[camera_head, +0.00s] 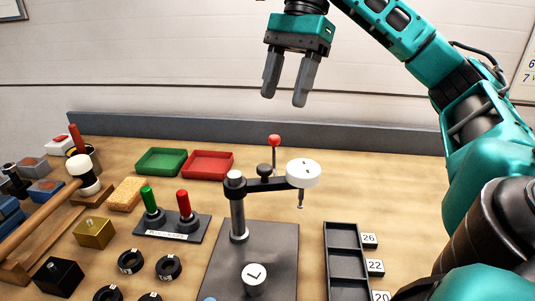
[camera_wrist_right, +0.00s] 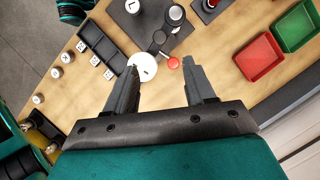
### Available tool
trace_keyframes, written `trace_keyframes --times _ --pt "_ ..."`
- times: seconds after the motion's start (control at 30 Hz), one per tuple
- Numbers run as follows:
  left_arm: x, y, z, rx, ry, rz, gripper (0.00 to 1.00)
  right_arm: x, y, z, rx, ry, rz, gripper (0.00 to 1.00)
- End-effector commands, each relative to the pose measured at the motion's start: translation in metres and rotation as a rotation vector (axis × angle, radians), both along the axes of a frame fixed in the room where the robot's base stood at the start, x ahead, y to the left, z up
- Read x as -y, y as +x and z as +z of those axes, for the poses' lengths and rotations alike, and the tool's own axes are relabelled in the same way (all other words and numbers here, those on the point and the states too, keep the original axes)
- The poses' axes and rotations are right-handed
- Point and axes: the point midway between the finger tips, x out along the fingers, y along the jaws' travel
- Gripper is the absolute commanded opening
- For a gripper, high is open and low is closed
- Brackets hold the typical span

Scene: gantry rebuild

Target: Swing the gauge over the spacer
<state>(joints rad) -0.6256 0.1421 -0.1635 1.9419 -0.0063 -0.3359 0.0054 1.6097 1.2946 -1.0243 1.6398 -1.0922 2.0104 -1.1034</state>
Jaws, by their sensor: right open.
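The gauge (camera_head: 303,174) is a round white dial on a dark swing arm (camera_head: 265,184), with a thin probe hanging below it. The arm is carried by a grey post (camera_head: 238,210) on a dark base plate (camera_head: 285,240). A short cylinder marked L (camera_head: 254,278), which looks like the spacer, stands on the plate in front of the post; the gauge is to its right and behind. A red ball knob (camera_head: 274,141) rises behind the arm. My right gripper (camera_head: 285,95) is open and empty above the gauge.
A black slotted tray (camera_head: 347,262) with number tags lies right of the plate. Green (camera_head: 161,161) and red (camera_head: 208,164) trays lie at the back. A switch block (camera_head: 172,226), black rings (camera_head: 131,261) and a brass block (camera_head: 93,233) lie left. Back right tabletop is clear.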

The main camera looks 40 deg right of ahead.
Motion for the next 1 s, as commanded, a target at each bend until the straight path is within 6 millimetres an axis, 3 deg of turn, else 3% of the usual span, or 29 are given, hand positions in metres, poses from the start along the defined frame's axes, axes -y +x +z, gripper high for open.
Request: trace_keyframes --times 0.13,0.6,1.0 --pt "0.000 -0.001 -0.025 -0.002 0.000 0.000 0.43 -0.007 -0.001 -0.025 -0.002 0.000 0.003 0.54" --pt "-0.001 -0.001 -0.032 -0.005 0.002 0.001 0.43 -0.041 -0.005 -0.100 -0.002 0.000 0.001 0.54" --pt "-0.001 -0.001 -0.031 -0.002 0.002 0.000 0.43 -0.046 -0.005 -0.112 0.000 0.000 0.000 0.54"
